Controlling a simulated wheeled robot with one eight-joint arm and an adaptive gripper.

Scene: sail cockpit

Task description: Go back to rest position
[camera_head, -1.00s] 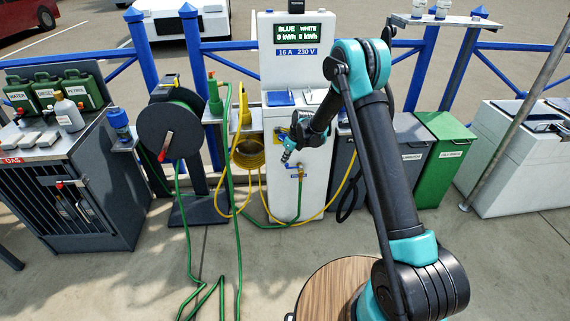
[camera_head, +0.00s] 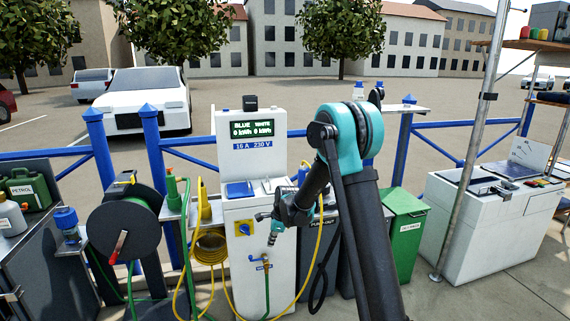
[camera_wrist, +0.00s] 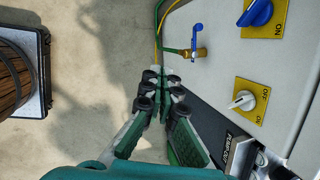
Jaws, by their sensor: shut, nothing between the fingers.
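My gripper (camera_head: 274,238) is at the end of my black and teal arm, in front of the white service pedestal (camera_head: 238,215) in the head view. In the wrist view my gripper (camera_wrist: 163,75) has its fingers together with nothing between them. It is apart from the brass tap with a blue handle (camera_wrist: 195,45), which also shows in the head view (camera_head: 260,262). Two yellow switch plates, one with a blue knob (camera_wrist: 257,12) and one with a white knob (camera_wrist: 242,100), are on the pedestal to the right.
A black hose reel (camera_head: 122,235) and green and yellow hoses hang left of the pedestal. A green bin (camera_head: 407,225) and a white cabinet (camera_head: 480,215) stand at the right. A blue fence (camera_head: 148,150) runs behind. In the wrist view, a wooden barrel (camera_wrist: 12,75) is at the left.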

